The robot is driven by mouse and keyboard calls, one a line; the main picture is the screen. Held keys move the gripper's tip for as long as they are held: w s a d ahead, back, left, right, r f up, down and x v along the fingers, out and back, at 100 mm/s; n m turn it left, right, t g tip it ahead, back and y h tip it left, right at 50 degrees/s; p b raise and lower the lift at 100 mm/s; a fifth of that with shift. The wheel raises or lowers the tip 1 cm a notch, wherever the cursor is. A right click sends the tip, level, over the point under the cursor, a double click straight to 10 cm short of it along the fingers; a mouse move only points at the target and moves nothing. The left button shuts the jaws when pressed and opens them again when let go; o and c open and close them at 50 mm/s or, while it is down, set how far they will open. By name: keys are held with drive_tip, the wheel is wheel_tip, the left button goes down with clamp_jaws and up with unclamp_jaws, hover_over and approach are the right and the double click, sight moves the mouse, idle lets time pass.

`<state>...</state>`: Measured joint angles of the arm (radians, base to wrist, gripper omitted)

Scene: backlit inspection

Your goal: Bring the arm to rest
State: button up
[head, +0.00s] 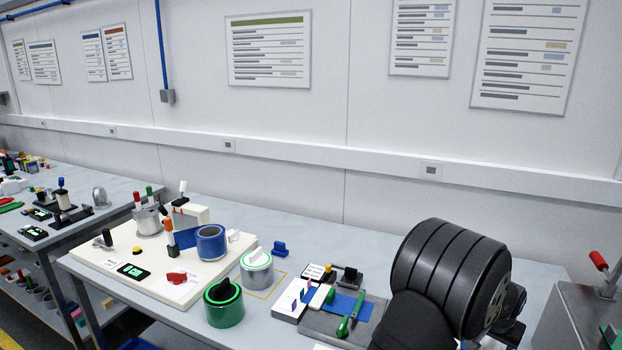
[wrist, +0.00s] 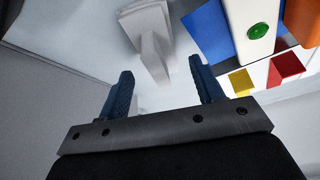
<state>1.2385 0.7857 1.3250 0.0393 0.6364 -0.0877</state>
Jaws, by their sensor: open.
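My gripper (wrist: 161,70) shows in the wrist view with its two blue fingers spread apart. Nothing is held between them. A pale grey blocky piece (wrist: 150,42) stands beyond the fingertips, and no contact with it is visible. In the head view my black arm fills the lower right over the workbench (head: 345,240), and my gripper cannot be made out there.
A cream board (head: 200,290) with fixtures, a blue-banded can (head: 211,243), a white-topped can (head: 256,270) and a green can (head: 224,305) occupy the bench's left and middle. A grey fixture plate (head: 322,322) lies beside my arm. The wall (head: 280,115) stands behind.

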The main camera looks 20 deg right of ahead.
drive_tip(key=shift+r, duration=0.35)
